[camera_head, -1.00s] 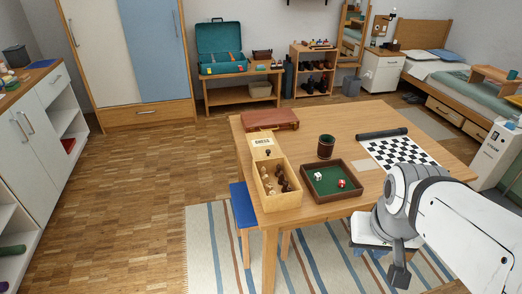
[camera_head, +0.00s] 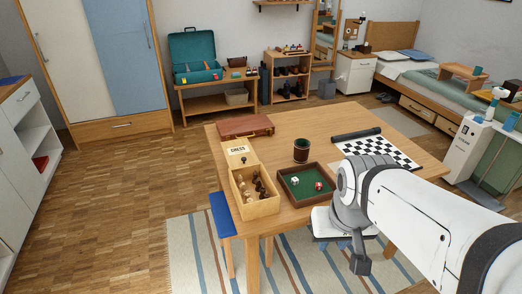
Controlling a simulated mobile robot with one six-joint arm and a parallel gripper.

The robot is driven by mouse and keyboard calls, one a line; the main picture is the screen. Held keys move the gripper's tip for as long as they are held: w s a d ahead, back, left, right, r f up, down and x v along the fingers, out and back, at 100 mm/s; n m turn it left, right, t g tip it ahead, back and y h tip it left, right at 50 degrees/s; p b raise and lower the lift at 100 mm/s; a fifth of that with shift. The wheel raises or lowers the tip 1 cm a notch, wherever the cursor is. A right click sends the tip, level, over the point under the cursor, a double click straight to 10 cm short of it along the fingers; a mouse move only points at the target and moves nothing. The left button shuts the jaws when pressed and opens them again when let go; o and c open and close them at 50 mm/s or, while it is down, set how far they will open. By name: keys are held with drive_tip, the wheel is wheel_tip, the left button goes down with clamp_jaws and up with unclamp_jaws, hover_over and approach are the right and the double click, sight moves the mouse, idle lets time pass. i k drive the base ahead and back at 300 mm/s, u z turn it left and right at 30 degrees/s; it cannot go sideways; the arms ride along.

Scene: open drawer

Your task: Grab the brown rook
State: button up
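An open wooden chess box (camera_head: 236,200) with a label on its slid-back lid (camera_head: 238,151) stands on the table's left side. It holds several pale and dark brown chess pieces (camera_head: 260,186). They are too small in view to tell which one is the brown rook. My gripper (camera_head: 360,264) hangs at the lower right, in front of the table and well apart from the box. Only a dark part of it shows below my white and grey arm, and its fingers cannot be made out.
A green-lined dice tray (camera_head: 308,184) with two dice, a dark cup (camera_head: 301,150), a brown case (camera_head: 246,126), a black tube (camera_head: 356,134) and a chessboard (camera_head: 388,152) share the wooden table (camera_head: 290,220). A blue stool (camera_head: 222,213) stands at its left edge.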

sight(263, 190)
drive_tip(key=i, duration=0.9)
drive_tip(key=u, duration=0.05)
